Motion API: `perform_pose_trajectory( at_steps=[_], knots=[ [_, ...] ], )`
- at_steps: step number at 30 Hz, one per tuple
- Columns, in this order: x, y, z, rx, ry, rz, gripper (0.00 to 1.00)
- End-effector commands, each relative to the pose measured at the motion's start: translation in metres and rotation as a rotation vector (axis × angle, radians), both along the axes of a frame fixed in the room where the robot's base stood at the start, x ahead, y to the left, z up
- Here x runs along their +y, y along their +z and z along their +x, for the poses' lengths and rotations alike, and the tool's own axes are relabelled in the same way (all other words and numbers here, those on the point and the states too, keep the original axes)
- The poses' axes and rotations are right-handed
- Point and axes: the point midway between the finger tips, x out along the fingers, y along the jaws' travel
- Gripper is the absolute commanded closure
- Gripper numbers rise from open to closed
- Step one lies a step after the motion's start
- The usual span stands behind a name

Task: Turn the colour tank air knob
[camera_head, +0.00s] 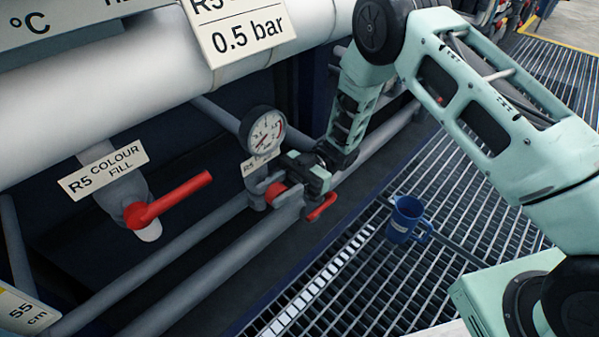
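A red knob (275,192) sits on a grey fitting on the pipework, below a round white pressure gauge (265,131). A small R5 label (252,166) hangs under the gauge, and the rest of its text is hidden or too small to read. My gripper (290,184) is right at the knob, coming from the upper right, and covers part of it. Its fingers are small and overlap the fitting, so I cannot tell whether they grip the knob. A red lever (321,207) shows just below and right of my gripper.
A red-handled valve (170,200) labelled R5 COLOUR FILL is at left. A large pale pipe (110,75) crosses above, with a 0.5 bar sign (240,38). Grey pipes (190,275) run below. A blue jug (405,219) stands on the grating (350,285) at right.

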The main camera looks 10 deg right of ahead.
Motion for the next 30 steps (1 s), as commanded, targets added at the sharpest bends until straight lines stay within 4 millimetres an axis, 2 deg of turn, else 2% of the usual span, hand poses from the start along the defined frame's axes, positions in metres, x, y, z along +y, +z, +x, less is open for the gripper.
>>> perform_pose_trajectory(
  at_steps=[18, 24, 30],
  knots=[
    [-0.111, -0.017, 0.074, -0.002, -0.003, -0.001, 0.65],
    [-0.130, -0.020, 0.087, -0.001, -0.001, -0.002, 0.65],
    [-0.136, -0.022, 0.091, 0.000, -0.001, -0.002, 0.65]
  ],
)
